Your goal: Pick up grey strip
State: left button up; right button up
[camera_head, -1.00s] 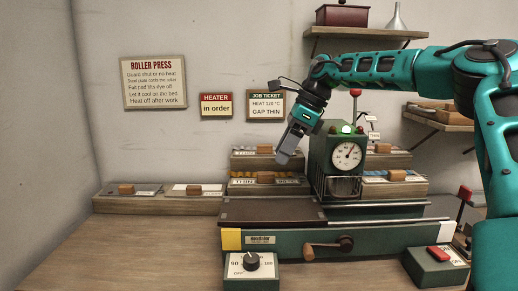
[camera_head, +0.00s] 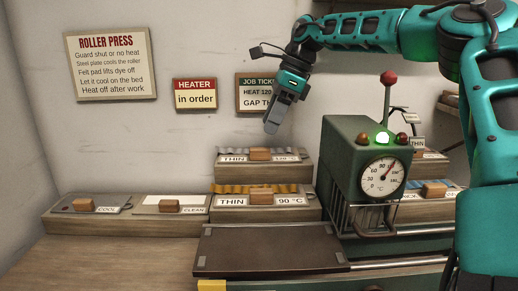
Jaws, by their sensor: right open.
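A grey ribbed strip (camera_head: 236,151) with a wooden block handle (camera_head: 260,154) lies on the upper back holder labelled THIN, 120 °C. My right gripper (camera_head: 272,124) is open and empty, pointing down above this strip and apart from it. Its jaw gap is hard to see from this angle. My left gripper is out of view.
A yellow strip (camera_head: 228,188) lies on the holder in front, labelled THIN, 90 °C. The green press (camera_head: 348,165) with a dial stands close to the right. Plates marked COOL (camera_head: 97,205) and CLEAN (camera_head: 170,202) lie left. The brown bed (camera_head: 270,250) is clear.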

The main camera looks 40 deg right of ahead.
aim_at(262, 148)
jog(key=x, duration=0.2)
jog(key=b+x, duration=0.1)
jog(key=x, duration=0.1)
jog(key=d+x, duration=0.1)
jog(key=x, duration=0.1)
jog(key=shift+f, duration=0.35)
jog(key=shift+w+a+f, duration=0.15)
jog(key=shift+a+f, duration=0.05)
jog(key=shift+f, duration=0.25)
grip_shut()
